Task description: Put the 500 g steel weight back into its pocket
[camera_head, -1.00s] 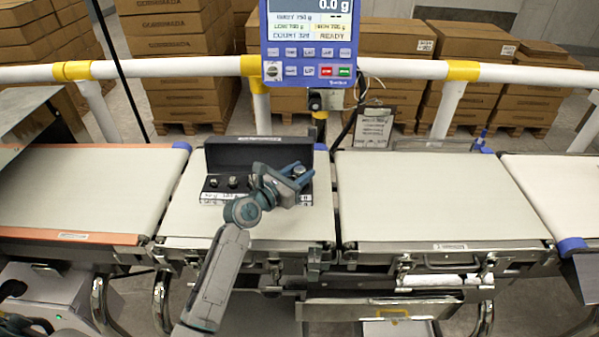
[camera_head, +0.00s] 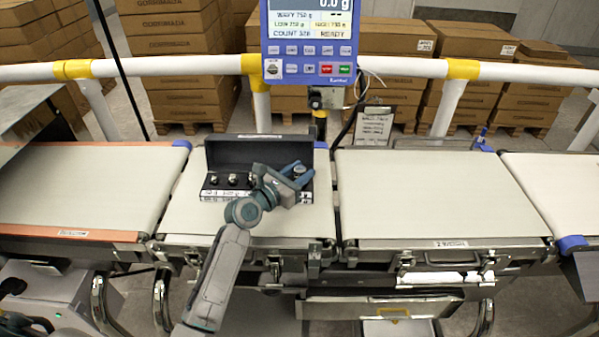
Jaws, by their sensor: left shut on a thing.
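The open black weight case (camera_head: 258,151) stands on the second belt, its lid up at the back. Several small steel weights (camera_head: 232,180) sit in its left part. My left gripper (camera_head: 297,172) is over the right part of the case, shut on a steel weight (camera_head: 299,170) whose top shows between the fingers. The gripper and wrist hide the middle and right pockets, so I cannot tell whether the weight is in a pocket or just above it. My right gripper is not in view.
The weighing belt (camera_head: 430,195) to the right is bare, as is the left belt (camera_head: 80,190). The blue display unit (camera_head: 310,45) stands behind the case on the white rail (camera_head: 410,67).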

